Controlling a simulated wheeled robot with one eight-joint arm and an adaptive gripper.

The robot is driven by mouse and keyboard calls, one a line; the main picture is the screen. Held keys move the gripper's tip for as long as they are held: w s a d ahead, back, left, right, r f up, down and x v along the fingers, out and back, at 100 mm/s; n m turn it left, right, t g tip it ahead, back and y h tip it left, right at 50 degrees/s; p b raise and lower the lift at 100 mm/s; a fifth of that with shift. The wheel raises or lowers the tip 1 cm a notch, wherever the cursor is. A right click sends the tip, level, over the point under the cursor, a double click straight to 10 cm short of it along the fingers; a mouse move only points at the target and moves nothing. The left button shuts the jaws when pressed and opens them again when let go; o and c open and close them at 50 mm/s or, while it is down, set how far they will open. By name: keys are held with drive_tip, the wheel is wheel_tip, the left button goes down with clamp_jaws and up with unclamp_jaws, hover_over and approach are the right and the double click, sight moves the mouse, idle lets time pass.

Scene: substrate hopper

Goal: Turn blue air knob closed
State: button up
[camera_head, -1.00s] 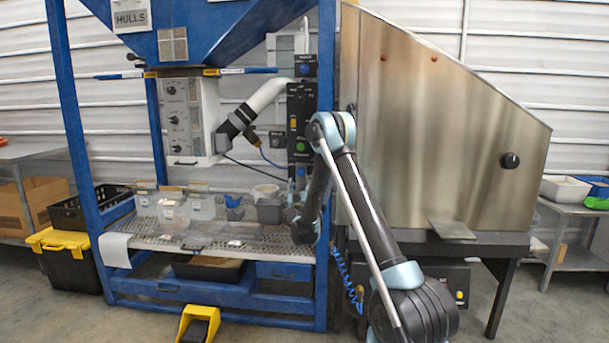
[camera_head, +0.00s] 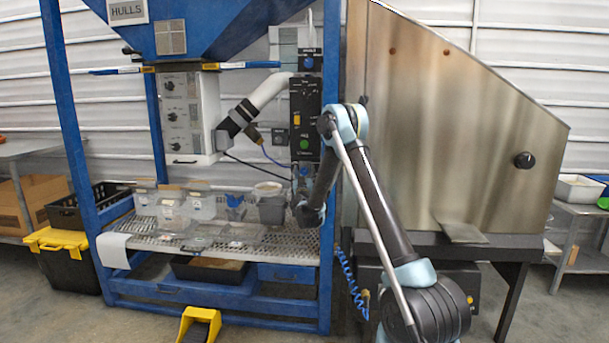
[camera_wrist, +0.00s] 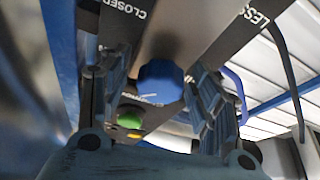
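The blue knob (camera_wrist: 160,82) shows in the wrist view on a dark panel with a white CLOSED label (camera_wrist: 124,8) at its upper left and a LESS label (camera_wrist: 257,16) at upper right. My gripper (camera_wrist: 162,98) is open, with one ridged finger on each side of the knob and visible gaps between. Whether it touches the knob cannot be told. In the head view my gripper (camera_head: 304,186) is low, just under the black control panel (camera_head: 305,118), partly hidden by my wrist. Another blue knob (camera_head: 309,62) sits on the small box above that panel.
A green button (camera_wrist: 131,119) and yellow switch (camera_wrist: 134,135) lie beyond the knob. A perforated shelf (camera_head: 280,243) holding clear bins (camera_head: 172,212) is below.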

drive_tip(key=c, duration=1)
drive_tip(key=shift+o, duration=0.2)
drive_tip(key=shift+m, duration=0.4)
drive_tip(key=m+h, duration=0.2)
drive_tip(key=m, duration=0.1)
drive_tip(key=m+h, duration=0.2)
drive_tip(key=m, duration=0.1)
drive_tip(key=m+h, duration=0.1)
drive_tip(key=m, duration=0.2)
drive_tip(key=m+g+h, duration=0.1)
drive_tip(key=m+h, duration=0.1)
drive_tip(key=m, duration=0.2)
drive_tip(key=shift+g, duration=0.3)
drive_tip(key=m+g+h, duration=0.1)
drive_tip(key=m, duration=0.4)
drive_tip(key=shift+s+d+f+g+h, duration=0.1)
drive_tip(key=shift+d+g+h, duration=0.1)
drive_tip(key=shift+g+h, duration=0.2)
drive_tip(key=shift+d+f+m+g, duration=0.1)
drive_tip(key=shift+m+g, duration=0.7)
drive_tip(key=shift+m, duration=1.6)
